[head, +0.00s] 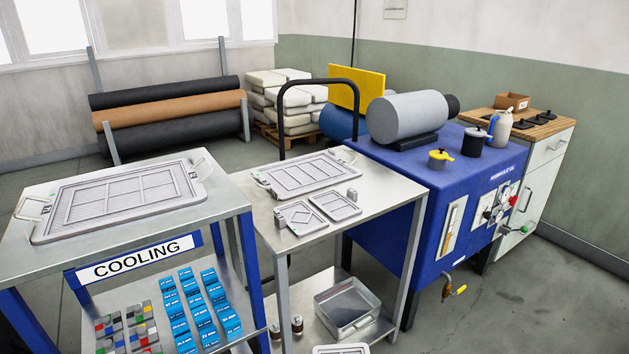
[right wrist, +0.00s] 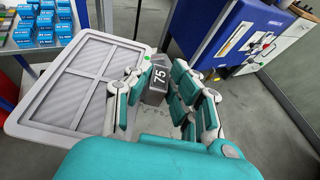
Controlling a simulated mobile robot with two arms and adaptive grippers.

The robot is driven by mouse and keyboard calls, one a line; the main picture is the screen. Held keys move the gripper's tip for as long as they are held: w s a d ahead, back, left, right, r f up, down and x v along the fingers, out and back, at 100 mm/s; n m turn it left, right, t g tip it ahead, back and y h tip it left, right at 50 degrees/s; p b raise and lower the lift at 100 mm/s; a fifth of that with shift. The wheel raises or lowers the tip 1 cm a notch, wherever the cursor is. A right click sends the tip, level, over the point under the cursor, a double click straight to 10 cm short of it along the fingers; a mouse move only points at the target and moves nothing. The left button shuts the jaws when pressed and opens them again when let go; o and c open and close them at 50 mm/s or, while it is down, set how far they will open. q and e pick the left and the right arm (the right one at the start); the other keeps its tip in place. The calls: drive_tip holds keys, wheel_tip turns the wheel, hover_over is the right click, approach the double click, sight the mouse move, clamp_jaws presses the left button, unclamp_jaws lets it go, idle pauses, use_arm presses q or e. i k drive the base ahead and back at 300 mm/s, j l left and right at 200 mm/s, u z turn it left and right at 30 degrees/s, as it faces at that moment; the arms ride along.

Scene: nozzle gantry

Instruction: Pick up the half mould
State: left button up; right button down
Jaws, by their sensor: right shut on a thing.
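In the right wrist view, a half mould (right wrist: 88,82), a light grey framed plate with panels, extends to the left of my right gripper (right wrist: 160,92). A grey block marked 75 (right wrist: 158,78) is at its right edge. The teal and white fingers are on both sides of this block, and the gripper is shut on it. The floor shows beyond the plate. In the head view, a pale plate edge (head: 341,349) shows at the bottom border; I cannot tell whether it is the same mould. My left gripper is in neither view.
A large mould plate (head: 122,198) lies on the COOLING table (head: 222,200). The middle table (head: 385,197) holds another large plate (head: 308,175) and two small ones (head: 301,217) (head: 336,205). A metal tray (head: 347,306) is on its lower shelf. A blue machine (head: 395,238) stands right.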

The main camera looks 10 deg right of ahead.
sight(286, 180)
drive_tip(key=i+l, duration=1.05)
drive_tip(key=l, duration=0.25)
